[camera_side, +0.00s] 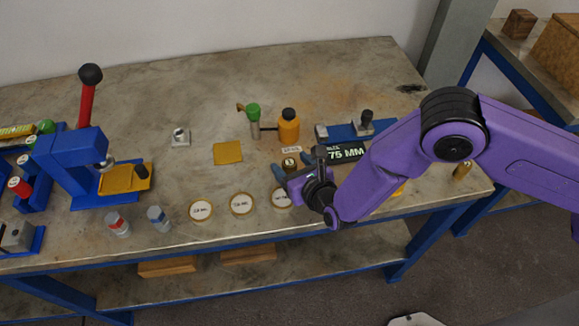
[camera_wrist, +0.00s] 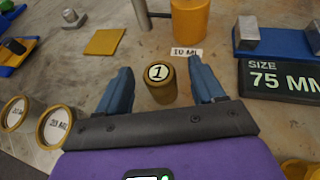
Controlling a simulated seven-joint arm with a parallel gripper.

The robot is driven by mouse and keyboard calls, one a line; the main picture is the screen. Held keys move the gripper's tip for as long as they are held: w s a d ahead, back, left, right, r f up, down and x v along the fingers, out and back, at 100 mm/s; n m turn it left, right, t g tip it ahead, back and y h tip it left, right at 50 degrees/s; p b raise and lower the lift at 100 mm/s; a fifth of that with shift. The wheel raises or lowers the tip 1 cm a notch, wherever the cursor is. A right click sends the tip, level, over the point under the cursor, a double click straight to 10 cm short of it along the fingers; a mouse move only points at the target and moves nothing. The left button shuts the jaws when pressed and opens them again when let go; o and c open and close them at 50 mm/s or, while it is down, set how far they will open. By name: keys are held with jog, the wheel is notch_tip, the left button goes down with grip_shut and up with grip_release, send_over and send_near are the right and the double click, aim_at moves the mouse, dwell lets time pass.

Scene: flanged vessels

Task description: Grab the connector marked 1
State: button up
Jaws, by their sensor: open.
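The connector marked 1 (camera_wrist: 161,84) is a short brass cylinder with a white round label on top, seen in the wrist view standing upright on the table. It also shows in the side view (camera_side: 290,163), partly hidden by my gripper. My gripper (camera_wrist: 161,72) has two blue fingers. They are open, one on each side of the connector, with a gap visible on both sides. In the side view my gripper (camera_side: 289,171) is low over the table at the connector.
A "10 ML" label (camera_wrist: 186,52) and an orange bottle (camera_wrist: 190,18) stand just behind the connector. A black "75 MM" sign (camera_wrist: 282,79) is at right, near a blue fixture (camera_wrist: 270,42). Round labelled discs (camera_side: 242,204) lie to the left. A yellow pad (camera_side: 228,152) lies flat.

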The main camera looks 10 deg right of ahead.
aim_at(291, 164)
jog(key=shift+x, duration=1.65)
jog(key=shift+c, duration=0.3)
jog(key=c, duration=1.1)
jog(key=shift+r, duration=0.15)
